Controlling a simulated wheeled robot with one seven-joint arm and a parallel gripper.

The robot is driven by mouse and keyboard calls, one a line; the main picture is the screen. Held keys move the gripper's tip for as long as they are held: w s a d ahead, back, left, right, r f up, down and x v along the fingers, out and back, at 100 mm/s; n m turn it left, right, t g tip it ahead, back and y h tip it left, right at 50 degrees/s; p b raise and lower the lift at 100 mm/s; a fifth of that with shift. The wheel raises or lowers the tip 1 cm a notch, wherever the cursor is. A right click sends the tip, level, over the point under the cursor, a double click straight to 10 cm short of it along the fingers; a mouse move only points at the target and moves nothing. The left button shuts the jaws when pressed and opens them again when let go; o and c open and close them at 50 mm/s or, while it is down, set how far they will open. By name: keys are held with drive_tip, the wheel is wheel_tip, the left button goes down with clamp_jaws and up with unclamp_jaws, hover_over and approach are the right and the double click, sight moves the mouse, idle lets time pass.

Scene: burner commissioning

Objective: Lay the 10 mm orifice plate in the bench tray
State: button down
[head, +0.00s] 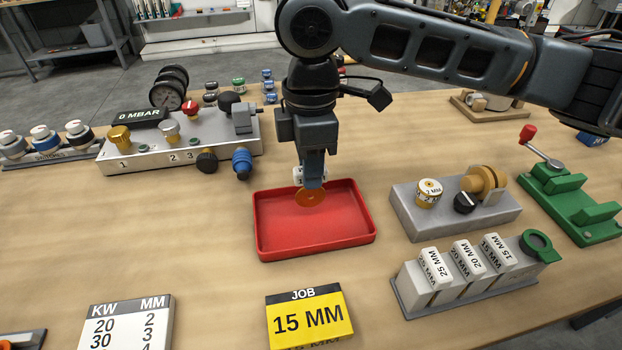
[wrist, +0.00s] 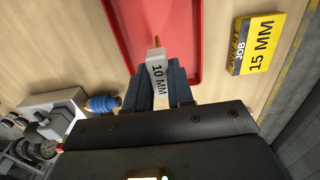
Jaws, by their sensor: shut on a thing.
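My gripper (head: 313,175) is shut on the white handle of the 10 mm orifice plate (head: 310,198). In the wrist view the handle (wrist: 158,74) reads "10 MM" between the two fingers, with the thin brass edge of the disc beyond it. The red bench tray (head: 312,249) lies on the bench below, otherwise empty. In the head view the plate hangs over the tray's back half. I cannot tell whether the disc touches the tray floor. The tray also shows in the wrist view (wrist: 186,30).
A rack (head: 440,289) with 25, 20 and 15 mm plates stands right, below a grey fixture (head: 455,215) with a 2 mm knob. A yellow "JOB 15 MM" sign (head: 309,317) lies in front. The valve manifold (head: 180,144) stands back left. Bench left of the tray is clear.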

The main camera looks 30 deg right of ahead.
drive_tip(key=shift+f, duration=1.75)
drive_tip(key=shift+f, duration=0.1)
drive_tip(key=c, duration=1)
unclamp_jaws()
wheel_tip(320, 180, up, 12)
drive_tip(key=shift+r, duration=0.1)
